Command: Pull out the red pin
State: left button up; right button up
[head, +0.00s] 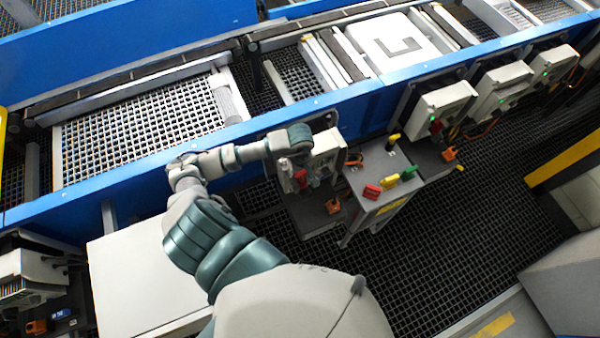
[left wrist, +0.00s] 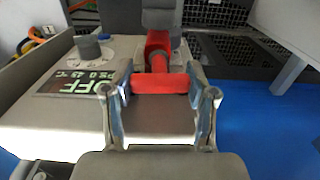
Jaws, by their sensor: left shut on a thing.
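The red pin (left wrist: 161,82) shows in the left wrist view as a red crossbar on a red stem, with a wider red part behind it. My left gripper (left wrist: 162,88) has one finger at each end of the crossbar and is shut on it. In the head view the left gripper (head: 299,170) is at the front of a grey control box (head: 325,146), with a bit of red showing beside it. Whether the pin is still seated in its socket cannot be told. My right gripper is in neither view.
A small grey stand (head: 375,208) right of the box holds red, yellow and green handles. The box has a display reading OFF (left wrist: 82,82) and a grey knob (left wrist: 89,48). The blue conveyor side (head: 345,105) runs behind. More control boxes (head: 445,101) line it rightward.

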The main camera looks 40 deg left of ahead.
aim_at(303, 175)
pick_arm(q)
jog(key=shift+s+f, duration=0.1)
jog(key=shift+d, duration=0.35)
jog(key=shift+d+r, duration=0.3)
jog(key=shift+d, duration=0.15)
jog(key=c, duration=0.4)
jog(key=shift+r, duration=0.3)
jog(key=shift+a+r+p, duration=0.25)
jog(key=shift+p, duration=0.15)
jog(key=shift+r, duration=0.45)
jog(key=shift+d+r+p, duration=0.1)
jog(key=shift+r+p, duration=0.3)
jog(key=shift+p, duration=0.05)
jog(key=shift+r, duration=0.4)
jog(key=shift+r+p, duration=0.7)
jog(key=shift+r, duration=0.25)
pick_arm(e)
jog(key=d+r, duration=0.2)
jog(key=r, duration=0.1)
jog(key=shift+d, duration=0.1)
